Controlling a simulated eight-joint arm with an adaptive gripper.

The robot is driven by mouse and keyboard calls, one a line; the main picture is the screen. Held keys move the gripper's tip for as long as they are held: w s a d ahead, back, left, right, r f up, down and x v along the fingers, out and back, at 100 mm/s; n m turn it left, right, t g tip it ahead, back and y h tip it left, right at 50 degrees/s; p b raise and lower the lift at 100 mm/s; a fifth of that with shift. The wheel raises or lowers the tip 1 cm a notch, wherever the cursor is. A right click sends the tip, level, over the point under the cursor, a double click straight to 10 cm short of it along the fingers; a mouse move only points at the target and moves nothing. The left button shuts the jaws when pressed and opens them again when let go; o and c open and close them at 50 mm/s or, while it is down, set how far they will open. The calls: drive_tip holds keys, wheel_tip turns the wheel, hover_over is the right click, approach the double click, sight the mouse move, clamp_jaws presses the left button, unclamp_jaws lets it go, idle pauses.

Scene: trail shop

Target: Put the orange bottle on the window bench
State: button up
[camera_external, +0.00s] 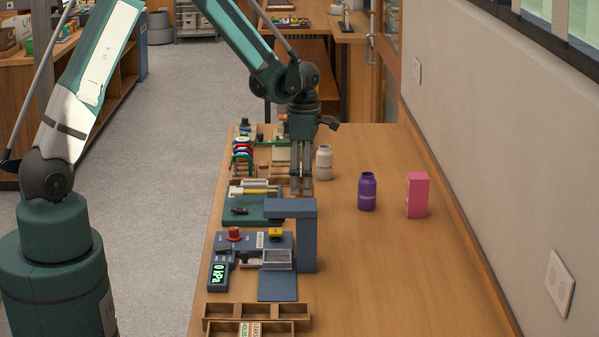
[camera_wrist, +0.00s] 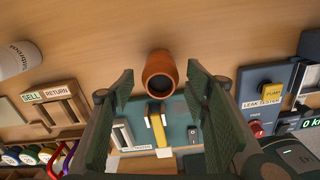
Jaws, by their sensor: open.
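The orange bottle (camera_wrist: 160,66) shows in the wrist view, with its dark open mouth towards the camera. It appears to stand upright on the wood. In the external view it is hidden, apparently behind my gripper (camera_external: 301,190). My gripper points down over the long wooden bench (camera_external: 370,270), open, with its fingers on either side of the bottle in the wrist view. The long bench runs along the wall below a window (camera_external: 560,25). I cannot tell whether this is the window bench.
A white bottle (camera_external: 324,163), a purple bottle (camera_external: 367,192) and a pink box (camera_external: 417,195) stand right of my gripper. The bench's front right is clear.

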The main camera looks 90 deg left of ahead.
wheel_tip(320, 180, up, 10)
drive_tip(key=shift+r, duration=0.1)
idle(0.4)
idle(0.6)
drive_tip(key=shift+d, duration=0.1)
drive_tip(key=s+d+r+m+t, duration=0.1)
drive_tip(key=d+r+m, duration=0.4)
drive_tip(key=d, duration=0.4)
drive_tip(key=s+d+r+m+t+y, duration=0.1)
drive_tip(key=d+r+m, duration=0.45)
drive_tip(key=d, duration=0.35)
drive_tip(key=s+d+r+m+t, duration=0.1)
drive_tip(key=d+r+m, duration=0.4)
drive_tip(key=d, duration=0.4)
drive_tip(key=s+d+m+t, duration=0.2)
drive_tip(key=s+d+m, duration=0.5)
drive_tip(key=d+m, duration=0.2)
drive_tip(key=s+d+r+m+t+h, duration=0.1)
drive_tip(key=s+d+m+t, duration=0.1)
drive_tip(key=s+d+m, duration=0.6)
drive_tip(key=shift+d+r+m, duration=0.15)
drive_tip(key=shift+d+m, duration=0.5)
drive_tip(key=shift+d, duration=1.55)
